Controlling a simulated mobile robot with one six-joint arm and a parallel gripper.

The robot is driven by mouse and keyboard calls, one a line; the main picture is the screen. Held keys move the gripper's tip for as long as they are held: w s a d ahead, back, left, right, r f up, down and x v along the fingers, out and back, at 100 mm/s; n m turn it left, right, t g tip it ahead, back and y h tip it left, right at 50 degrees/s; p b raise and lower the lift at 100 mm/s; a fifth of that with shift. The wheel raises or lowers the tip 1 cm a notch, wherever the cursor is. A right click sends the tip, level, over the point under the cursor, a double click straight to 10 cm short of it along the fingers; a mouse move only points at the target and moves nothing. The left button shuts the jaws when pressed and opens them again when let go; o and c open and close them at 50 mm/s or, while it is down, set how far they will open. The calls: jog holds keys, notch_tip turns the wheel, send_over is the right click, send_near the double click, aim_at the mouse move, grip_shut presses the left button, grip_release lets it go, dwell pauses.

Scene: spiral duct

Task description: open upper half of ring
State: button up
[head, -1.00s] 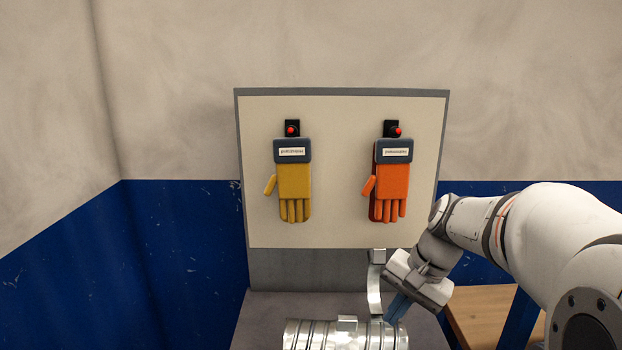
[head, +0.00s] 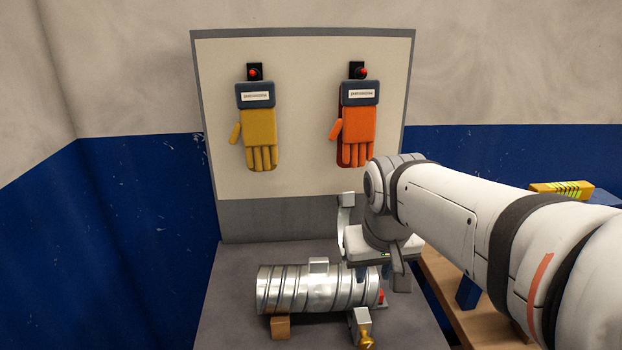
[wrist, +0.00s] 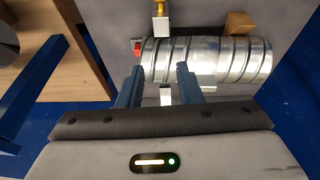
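The silver spiral duct (head: 310,288) lies on the grey surface. The curved upper half of the ring (head: 345,228) stands raised behind the duct's right end, with a block at its tip. The ring's lower block (head: 360,318) and a brass screw (head: 367,340) show at the front of that end; the screw also shows in the wrist view (wrist: 160,22). My gripper (head: 382,277) is at the duct's right end, beside the raised half. In the wrist view, its blue fingers (wrist: 158,82) are apart, with a bright metal piece (wrist: 165,95) visible between them. Contact cannot be told.
A back panel (head: 303,205) holds a yellow glove (head: 262,140) and an orange glove (head: 358,138). A brown block (head: 280,327) supports the duct's front. A wooden table (head: 455,290) stands to the right. The surface left of the duct is clear.

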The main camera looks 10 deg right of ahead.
jog(key=shift+o, duration=0.7)
jog(key=w+r+h+b, duration=0.1)
jog(key=w+b, duration=0.3)
jog(key=w, duration=0.9)
jog(key=shift+w+a+r, duration=0.15)
jog(key=shift+w+r, duration=0.15)
jog(key=shift+r, duration=0.55)
jog(key=t+h+b, duration=0.1)
jog(key=b, duration=0.5)
send_near(340, 203)
jog(key=b+x, duration=0.1)
jog(key=x, duration=0.8)
jog(key=shift+w+d, duration=0.1)
jog(key=shift+d, duration=0.1)
grip_shut()
